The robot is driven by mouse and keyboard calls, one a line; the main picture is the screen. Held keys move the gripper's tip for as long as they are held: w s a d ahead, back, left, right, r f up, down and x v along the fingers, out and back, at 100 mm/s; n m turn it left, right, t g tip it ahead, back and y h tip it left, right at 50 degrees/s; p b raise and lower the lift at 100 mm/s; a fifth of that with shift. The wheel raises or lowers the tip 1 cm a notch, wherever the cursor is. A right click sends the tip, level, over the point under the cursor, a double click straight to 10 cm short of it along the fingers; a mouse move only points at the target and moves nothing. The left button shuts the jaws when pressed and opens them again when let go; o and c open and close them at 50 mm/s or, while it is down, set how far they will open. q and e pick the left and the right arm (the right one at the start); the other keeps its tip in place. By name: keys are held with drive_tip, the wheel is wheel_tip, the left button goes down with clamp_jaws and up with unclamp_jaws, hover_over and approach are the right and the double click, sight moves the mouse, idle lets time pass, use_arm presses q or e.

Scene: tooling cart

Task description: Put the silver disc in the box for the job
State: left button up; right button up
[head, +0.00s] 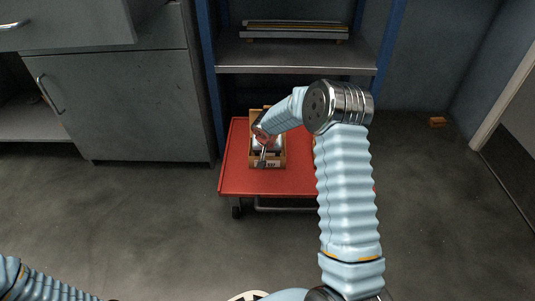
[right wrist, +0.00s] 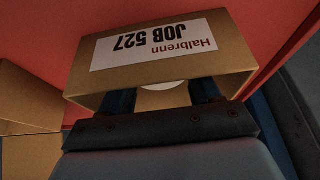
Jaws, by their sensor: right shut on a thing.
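A brown open box (head: 281,157) stands on the red cart (head: 235,180), and its label is too small to read there. In the right wrist view the box (right wrist: 88,91) carries a white label, upside down, reading "Halbrenn JOB 527". My right gripper (head: 263,161) is over the box in the head view. In the right wrist view its two dark fingers (right wrist: 163,92) reach into the box opening, with a pale rounded thing, seemingly the silver disc (right wrist: 163,85), between them. Most of the disc is hidden. My left gripper is out of view; only part of that arm shows.
Another brown box (right wrist: 25,98) stands at the left in the right wrist view. My right arm covers the cart's right side in the head view. A blue-framed shelf (head: 295,55) stands behind the cart, and grey cabinets (head: 120,105) stand left.

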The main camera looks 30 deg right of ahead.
drive_tip(key=shift+s+f+b, duration=0.1)
drive_tip(key=shift+f+b, duration=0.25)
drive_tip(key=shift+f, duration=0.15)
drive_tip(key=o, duration=1)
drive_tip(key=shift+s+a+f, duration=0.1)
drive_tip(key=shift+o, duration=0.8)
drive_tip(key=shift+s, duration=0.1)
drive_tip(key=shift+d+r+p, duration=0.2)
drive_tip(key=shift+r+p, duration=0.05)
drive_tip(key=shift+p, duration=0.15)
drive_tip(key=shift+r+p, duration=0.45)
drive_tip(key=shift+p, duration=0.25)
drive_tip(key=p+v, duration=0.1)
drive_tip(key=v, duration=1.1)
drive_tip(key=shift+w, duration=0.35)
drive_tip(key=shift+a+r, duration=0.1)
drive_tip(key=shift+a, duration=0.05)
